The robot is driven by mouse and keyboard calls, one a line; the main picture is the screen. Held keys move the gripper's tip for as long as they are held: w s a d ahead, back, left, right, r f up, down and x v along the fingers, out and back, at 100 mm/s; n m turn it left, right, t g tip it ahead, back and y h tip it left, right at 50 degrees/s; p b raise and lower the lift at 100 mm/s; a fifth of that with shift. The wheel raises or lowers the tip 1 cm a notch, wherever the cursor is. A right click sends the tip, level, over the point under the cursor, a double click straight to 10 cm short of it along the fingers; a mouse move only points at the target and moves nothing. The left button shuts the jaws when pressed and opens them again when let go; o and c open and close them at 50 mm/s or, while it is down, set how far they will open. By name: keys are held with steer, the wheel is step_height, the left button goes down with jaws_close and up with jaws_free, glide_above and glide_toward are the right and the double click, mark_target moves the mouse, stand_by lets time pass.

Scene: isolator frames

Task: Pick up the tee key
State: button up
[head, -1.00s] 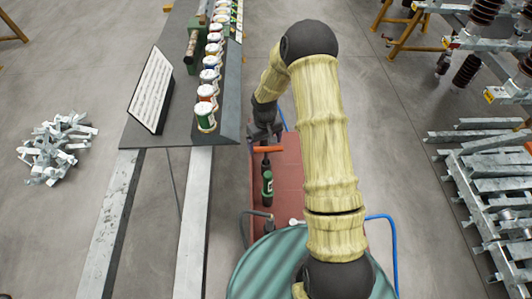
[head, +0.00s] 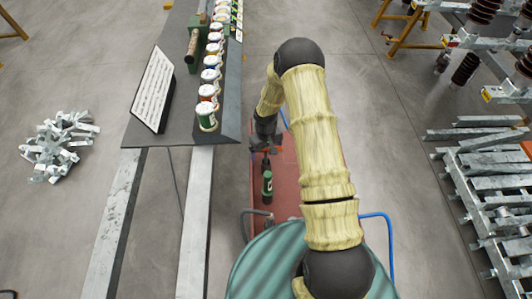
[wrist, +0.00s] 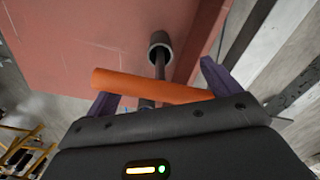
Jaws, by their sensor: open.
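The tee key has an orange bar handle (wrist: 130,83) and a dark shaft with a round socket end; it shows large in the wrist view. Its handle lies crosswise in front of my gripper (wrist: 157,80), close to both purple fingers, with the shaft running between them. The fingers are open, and I cannot tell whether they touch the handle.
A dark bench (head: 172,133) with a row of small pots (head: 206,113) and a tilted white panel (head: 151,90) stands to the left.

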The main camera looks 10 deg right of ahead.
stand_by(0.4)
jaws_close()
